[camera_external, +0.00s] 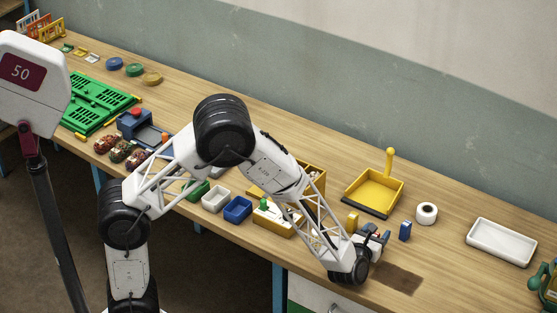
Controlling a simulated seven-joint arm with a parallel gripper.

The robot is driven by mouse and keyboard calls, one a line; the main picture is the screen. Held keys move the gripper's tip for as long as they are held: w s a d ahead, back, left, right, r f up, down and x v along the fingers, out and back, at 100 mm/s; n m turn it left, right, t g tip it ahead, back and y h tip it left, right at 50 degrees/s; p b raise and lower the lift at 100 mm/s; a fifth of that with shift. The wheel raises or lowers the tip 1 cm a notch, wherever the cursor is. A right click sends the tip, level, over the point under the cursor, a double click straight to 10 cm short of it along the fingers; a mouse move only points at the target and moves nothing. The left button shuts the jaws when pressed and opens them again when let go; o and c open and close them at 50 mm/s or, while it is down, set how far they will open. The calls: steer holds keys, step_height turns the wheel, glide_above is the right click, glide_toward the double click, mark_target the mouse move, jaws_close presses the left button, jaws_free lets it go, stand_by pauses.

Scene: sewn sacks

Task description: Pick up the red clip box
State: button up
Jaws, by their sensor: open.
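My gripper (377,236) is at the end of my arm, low over the wooden table right of centre. Its jaws are open, but they are small here and partly hidden by my wrist. I cannot clearly make out a red clip box; the spot at the gripper is cluttered and partly covered by my wrist.
A yellow dustpan (374,191) lies behind the gripper. A white tape roll (427,213) and a white tray (501,242) are to the right. A blue bin (237,209) and a white bin (215,199) stand left. The table (455,265) is bare before the tray.

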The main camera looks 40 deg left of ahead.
stand_by(0.3)
steer(key=c, duration=1)
steer(key=shift+r, duration=5)
